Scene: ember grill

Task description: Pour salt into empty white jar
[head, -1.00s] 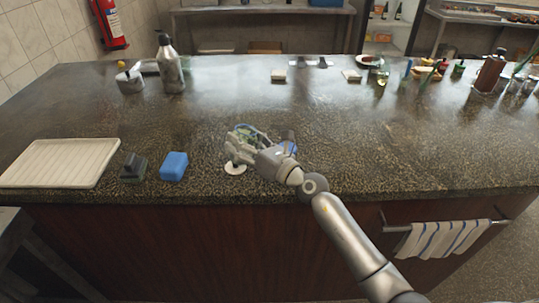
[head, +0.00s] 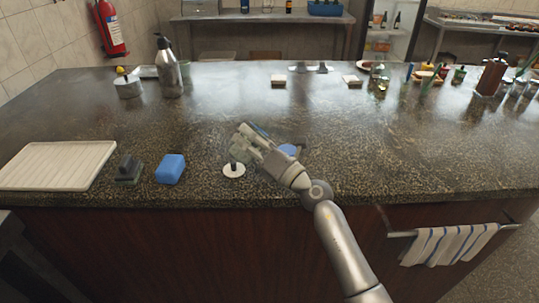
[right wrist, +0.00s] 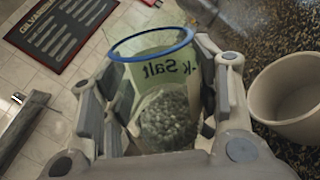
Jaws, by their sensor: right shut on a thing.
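My right gripper (head: 245,145) is above the near middle of the counter, shut on a clear salt container. In the right wrist view the salt container (right wrist: 165,75) sits between the fingers, with a blue rim, a green "Salt" label seen reversed, and pale grains gathered at its lower end. The white jar (right wrist: 290,95) shows beside the gripper at the right of the wrist view, open at the top and apart from the container. My left gripper is not in view.
A blue block (head: 171,168), a dark block (head: 129,169) and a white ribbed board (head: 57,165) lie to the left. A metal bottle (head: 167,68) stands farther back. The central counter is mostly clear.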

